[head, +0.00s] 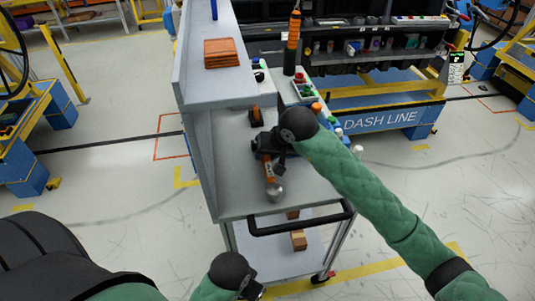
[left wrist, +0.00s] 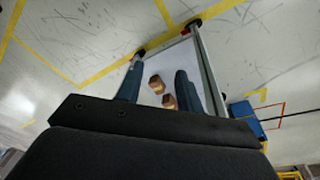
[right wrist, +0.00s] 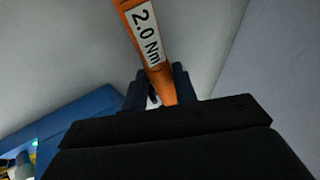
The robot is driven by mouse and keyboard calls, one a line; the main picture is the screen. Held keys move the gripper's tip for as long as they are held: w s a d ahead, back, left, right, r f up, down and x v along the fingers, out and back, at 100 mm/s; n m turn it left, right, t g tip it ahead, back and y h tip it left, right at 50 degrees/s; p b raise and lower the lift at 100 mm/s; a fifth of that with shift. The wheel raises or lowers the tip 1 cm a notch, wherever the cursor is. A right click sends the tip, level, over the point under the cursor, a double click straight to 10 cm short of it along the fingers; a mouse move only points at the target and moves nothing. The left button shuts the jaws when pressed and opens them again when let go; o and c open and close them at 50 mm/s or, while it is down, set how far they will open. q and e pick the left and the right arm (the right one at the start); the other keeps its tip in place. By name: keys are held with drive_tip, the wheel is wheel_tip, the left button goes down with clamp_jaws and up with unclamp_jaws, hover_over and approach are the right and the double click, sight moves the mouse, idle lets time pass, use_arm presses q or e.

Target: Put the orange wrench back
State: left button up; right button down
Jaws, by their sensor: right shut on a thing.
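The orange wrench (head: 269,170) is in my right gripper (head: 266,150), above the grey cart top. Its round grey end points toward the front of the cart in the head view. In the right wrist view the orange handle (right wrist: 146,35), with a "2.0 Nm" label, runs between the fingers of my right gripper (right wrist: 160,75). Another orange and dark item (head: 256,116) stands just behind the gripper on the cart; I cannot tell exactly what it is. My left gripper (left wrist: 158,72) is open and empty, low in front of the cart.
The grey cart (head: 236,205) has a tall left side panel and a black front handle (head: 300,222). Brown blocks (head: 299,240) lie on its lower shelf. Orange-brown plates (head: 221,53) lie on the upper shelf. A box with coloured buttons (head: 303,88) is at the back right.

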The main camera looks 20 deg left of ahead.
use_arm(q)
drive_tip(key=shift+d+f, duration=0.1)
use_arm(e)
drive_tip(key=c, duration=1.1)
unclamp_jaws()
use_arm(q)
drive_tip(key=shift+w+d, duration=0.1)
drive_tip(key=shift+w, duration=0.05)
use_arm(e)
drive_tip(key=shift+r, duration=0.1)
drive_tip(key=shift+d+r, duration=0.2)
drive_tip(key=shift+r, duration=0.05)
use_arm(q)
drive_tip(key=shift+m+t+h, duration=0.3)
drive_tip(key=shift+t+h, duration=0.2)
drive_tip(key=shift+w+d+f+b, duration=0.25)
drive_tip(key=shift+d+f+b, duration=0.25)
drive_tip(key=shift+f, duration=0.2)
drive_tip(key=shift+w+d+f+b, duration=0.2)
drive_tip(key=shift+d+f+b, duration=0.25)
drive_tip(key=shift+d+f, duration=0.2)
drive_tip(key=shift+w+d+f+b, duration=0.25)
drive_tip(key=shift+d+f+b, duration=0.25)
drive_tip(key=shift+f, duration=0.2)
use_arm(e)
drive_tip(key=v, duration=1.1)
use_arm(q)
drive_tip(key=shift+d, duration=0.1)
use_arm(e)
drive_tip(key=shift+s+r, duration=0.1)
